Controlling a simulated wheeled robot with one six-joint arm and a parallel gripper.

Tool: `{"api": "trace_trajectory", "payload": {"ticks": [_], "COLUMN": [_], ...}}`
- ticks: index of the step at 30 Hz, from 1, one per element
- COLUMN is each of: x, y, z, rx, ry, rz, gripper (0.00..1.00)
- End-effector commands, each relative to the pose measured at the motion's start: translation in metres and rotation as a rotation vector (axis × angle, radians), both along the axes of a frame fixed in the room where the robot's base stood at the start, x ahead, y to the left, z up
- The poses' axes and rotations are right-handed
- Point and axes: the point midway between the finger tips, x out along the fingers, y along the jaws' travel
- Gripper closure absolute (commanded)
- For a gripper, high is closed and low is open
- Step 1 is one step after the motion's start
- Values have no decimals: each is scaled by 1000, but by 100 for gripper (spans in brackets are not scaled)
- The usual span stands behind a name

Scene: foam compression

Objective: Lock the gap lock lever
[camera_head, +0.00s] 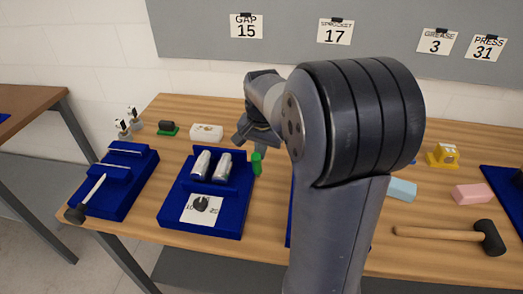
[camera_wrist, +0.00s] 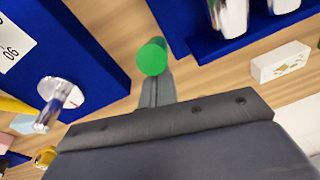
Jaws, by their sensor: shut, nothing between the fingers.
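A green upright piece (camera_head: 257,163) with a rounded top stands at the right edge of the blue dial fixture (camera_head: 228,222); it may be the gap lock lever, but no label shows this. It also shows as a green disc in the wrist view (camera_wrist: 152,57). My gripper (camera_head: 250,143) is just above and behind it in the head view. In the wrist view my gripper (camera_wrist: 156,82) is shut and empty, its fingertips right by the green disc. I cannot tell whether they touch it. My arm hides the table's middle.
A blue panel (camera_wrist: 75,45) with a silver knob (camera_wrist: 62,103) is at left in the wrist view. A white block (camera_head: 206,132) is behind the fixture. A mallet (camera_head: 455,235) lies at right.

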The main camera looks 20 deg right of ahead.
Motion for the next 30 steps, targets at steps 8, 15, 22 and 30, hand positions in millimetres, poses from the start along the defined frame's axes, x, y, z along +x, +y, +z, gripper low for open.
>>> {"api": "trace_trajectory", "payload": {"ticks": [8, 15, 22, 30], "x": [-9, -20, -31, -43], "y": [7, 14, 22, 30], "z": [-10, -17, -24, -35], "rx": [-80, -167, -243, -331], "ry": [-122, -252, -366, -497], "rz": [3, 3, 3, 3], "gripper": [100, 100, 100, 100]}}
